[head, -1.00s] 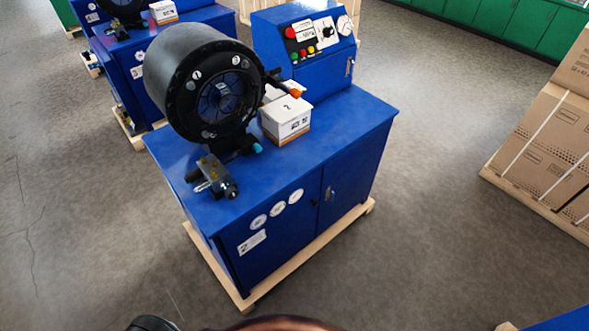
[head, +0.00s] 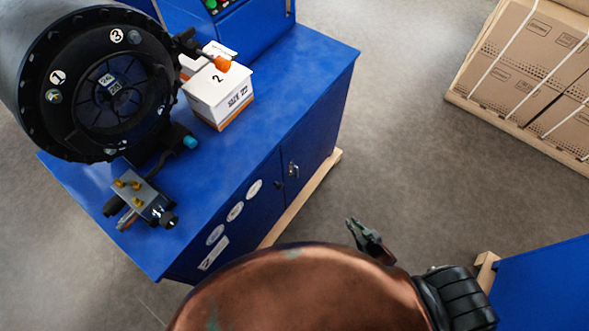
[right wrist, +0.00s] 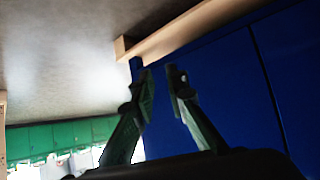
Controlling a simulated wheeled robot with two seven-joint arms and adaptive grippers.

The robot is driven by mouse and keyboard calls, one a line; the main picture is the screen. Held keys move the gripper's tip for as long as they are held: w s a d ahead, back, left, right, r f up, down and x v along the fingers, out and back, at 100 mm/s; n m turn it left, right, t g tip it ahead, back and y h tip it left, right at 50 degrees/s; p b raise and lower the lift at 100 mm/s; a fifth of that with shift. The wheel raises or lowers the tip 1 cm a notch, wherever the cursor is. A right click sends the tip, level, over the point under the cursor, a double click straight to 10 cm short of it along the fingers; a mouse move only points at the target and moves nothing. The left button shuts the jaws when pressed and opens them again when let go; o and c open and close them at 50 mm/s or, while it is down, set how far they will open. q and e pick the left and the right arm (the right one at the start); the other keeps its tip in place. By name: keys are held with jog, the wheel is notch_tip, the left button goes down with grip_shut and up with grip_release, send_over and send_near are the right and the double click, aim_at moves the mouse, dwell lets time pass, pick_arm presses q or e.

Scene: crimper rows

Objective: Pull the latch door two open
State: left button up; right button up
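The blue cabinet (head: 225,130) under the crimper carries a label with a 2 on its front. Its latch door (head: 312,150) is the right-hand front panel and looks shut, with a small silver latch (head: 293,170) near the seam. My right gripper (head: 353,224) is in front of and to the right of the door, apart from it. In the right wrist view its two fingers (right wrist: 155,68) stand apart with nothing between them, and blue cabinet panels (right wrist: 225,90) fill the right side. I cannot make out the latch there. My left gripper is not in view.
A black crimper head (head: 100,85) and a white box marked 2 (head: 218,95) stand on the cabinet top. A wooden pallet (head: 300,205) edges the cabinet's base. Strapped cartons (head: 530,70) are at the upper right, another blue surface (head: 550,285) at the lower right. Grey floor lies between.

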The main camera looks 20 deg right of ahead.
jog(key=w+a+r+n+t+y+b, duration=0.1)
jog(key=w+a+r+t+y+b, duration=0.15)
jog(key=w+r, duration=0.5)
pick_arm(q)
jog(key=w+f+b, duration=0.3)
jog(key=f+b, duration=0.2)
jog(key=b, duration=0.1)
pick_arm(e)
jog(key=n+g+y, duration=0.1)
jog(key=n+y, duration=0.6)
jog(key=y, duration=0.3)
send_near(297, 176)
notch_tip(297, 176, up, 3)
jog(key=w+a, duration=0.1)
jog(key=w, duration=0.1)
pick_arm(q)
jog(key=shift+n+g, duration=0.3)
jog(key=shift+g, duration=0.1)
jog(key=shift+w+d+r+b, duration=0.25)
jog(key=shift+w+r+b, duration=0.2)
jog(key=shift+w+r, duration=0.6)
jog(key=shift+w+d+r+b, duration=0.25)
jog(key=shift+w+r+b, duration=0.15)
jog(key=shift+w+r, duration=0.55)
pick_arm(e)
jog(key=shift+x, duration=4.05)
jog(key=shift+s+a, duration=0.1)
jog(key=shift+s, duration=0.05)
jog(key=shift+c, duration=0.6)
grip_shut()
